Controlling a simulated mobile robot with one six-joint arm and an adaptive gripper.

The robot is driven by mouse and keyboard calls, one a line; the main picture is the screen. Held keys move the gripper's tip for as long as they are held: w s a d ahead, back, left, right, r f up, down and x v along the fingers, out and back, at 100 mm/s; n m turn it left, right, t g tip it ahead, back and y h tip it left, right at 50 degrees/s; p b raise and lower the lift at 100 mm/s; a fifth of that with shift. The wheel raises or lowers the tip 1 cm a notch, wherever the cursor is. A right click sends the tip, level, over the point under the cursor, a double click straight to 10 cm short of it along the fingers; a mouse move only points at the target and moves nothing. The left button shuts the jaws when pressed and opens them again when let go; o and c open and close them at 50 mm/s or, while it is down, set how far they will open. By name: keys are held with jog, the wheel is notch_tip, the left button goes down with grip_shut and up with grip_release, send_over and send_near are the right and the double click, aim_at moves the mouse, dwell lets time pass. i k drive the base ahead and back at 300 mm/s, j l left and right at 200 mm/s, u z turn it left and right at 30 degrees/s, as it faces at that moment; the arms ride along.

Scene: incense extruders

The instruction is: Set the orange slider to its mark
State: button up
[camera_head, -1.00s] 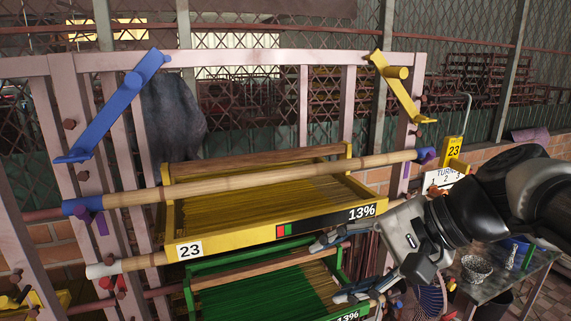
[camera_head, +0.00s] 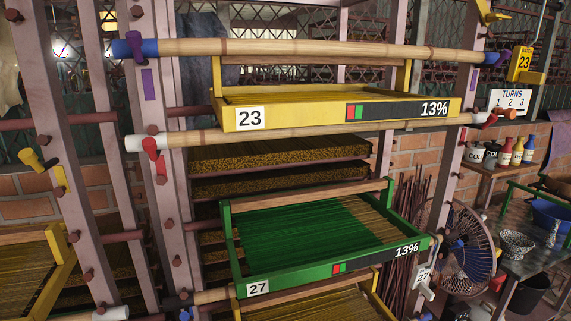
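I cannot make out a thing that is clearly the orange slider or its mark. A small orange piece (camera_head: 510,117) sits at the right end of the lower bamboo pole (camera_head: 310,133), beside a red clip (camera_head: 489,121); I cannot tell whether it is the slider. Yellow tray 23 (camera_head: 300,115) and green tray 27 (camera_head: 310,279) each carry a dark strip reading 13% with a small red and green patch. My gripper is out of view.
A pink-brown rack (camera_head: 95,150) frames the trays. A fan (camera_head: 470,250) stands at the right, near several bottles on a wooden shelf (camera_head: 490,170) and a metal table (camera_head: 520,262). A TURNS sign (camera_head: 511,100) hangs at the upper right.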

aim_at(509, 113)
jog(key=k+l+u, duration=0.1)
jog(key=l+u, duration=0.25)
jog(key=k+l+u, duration=0.1)
jog(key=u, duration=0.3)
jog(key=k+l+u, duration=0.1)
jog(key=u, duration=0.25)
jog(key=k+z, duration=0.1)
jog(key=z, duration=1.5)
jog(key=u, duration=1.6)
jog(key=z, duration=1.55)
